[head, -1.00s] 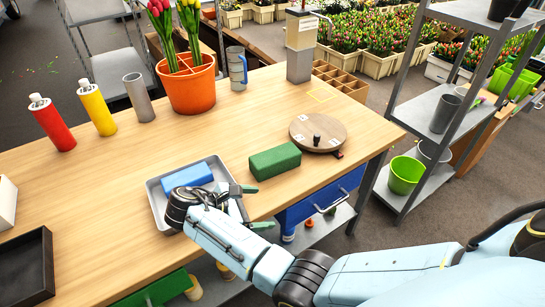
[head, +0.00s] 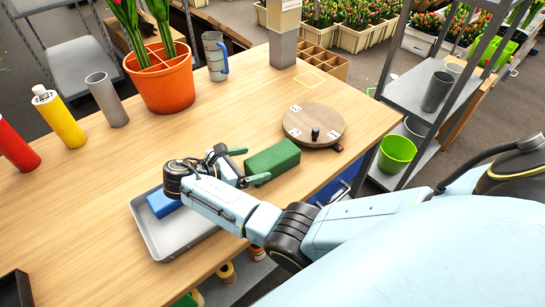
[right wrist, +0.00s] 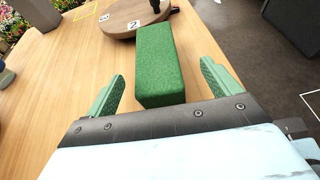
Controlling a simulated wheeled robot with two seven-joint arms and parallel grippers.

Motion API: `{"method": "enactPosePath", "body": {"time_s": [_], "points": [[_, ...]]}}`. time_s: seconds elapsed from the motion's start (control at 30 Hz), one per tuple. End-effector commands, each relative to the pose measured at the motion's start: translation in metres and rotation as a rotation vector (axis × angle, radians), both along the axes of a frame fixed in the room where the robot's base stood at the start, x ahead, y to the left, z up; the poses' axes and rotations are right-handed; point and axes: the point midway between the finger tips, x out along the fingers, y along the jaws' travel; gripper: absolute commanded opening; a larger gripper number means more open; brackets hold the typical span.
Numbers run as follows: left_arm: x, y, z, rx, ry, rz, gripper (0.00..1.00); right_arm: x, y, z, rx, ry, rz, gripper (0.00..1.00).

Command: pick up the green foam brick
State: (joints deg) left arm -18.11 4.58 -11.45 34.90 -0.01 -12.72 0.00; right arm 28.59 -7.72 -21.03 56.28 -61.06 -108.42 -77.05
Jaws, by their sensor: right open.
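The green foam brick (head: 272,161) lies on the wooden table near its front edge. In the right wrist view the brick (right wrist: 159,65) lies lengthwise ahead, its near end between the fingers, with gaps on both sides. My right gripper (head: 245,166) is open at the brick's left end in the head view; its two green fingers also show in the right wrist view (right wrist: 165,90). I cannot tell whether the fingertips are at the brick's height. My left gripper is not in view.
A grey tray (head: 150,232) with a blue brick (head: 163,203) is left of the green brick, partly under my right arm. A round wooden turntable (head: 312,127) stands just beyond the brick. An orange tulip pot (head: 160,82) stands further back. Table space behind the brick is clear.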

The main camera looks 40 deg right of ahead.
Motion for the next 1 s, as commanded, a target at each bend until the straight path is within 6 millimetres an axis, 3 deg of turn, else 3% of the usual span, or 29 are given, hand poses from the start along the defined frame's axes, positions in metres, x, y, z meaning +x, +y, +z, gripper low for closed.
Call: {"method": "enactPosePath", "body": {"time_s": [0.3,0.5,0.7,1.0], "points": [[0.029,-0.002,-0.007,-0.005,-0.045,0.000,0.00,0.006,-0.026,-0.014,0.000,0.000,-0.002,0.89],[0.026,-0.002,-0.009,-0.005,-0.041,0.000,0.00,0.007,-0.049,-0.023,0.000,0.000,-0.001,0.89],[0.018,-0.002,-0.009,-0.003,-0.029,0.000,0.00,0.007,-0.050,-0.023,0.001,0.000,0.000,0.89],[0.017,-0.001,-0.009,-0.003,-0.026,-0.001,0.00,0.007,-0.049,-0.023,0.001,0.000,0.000,0.51]]}}
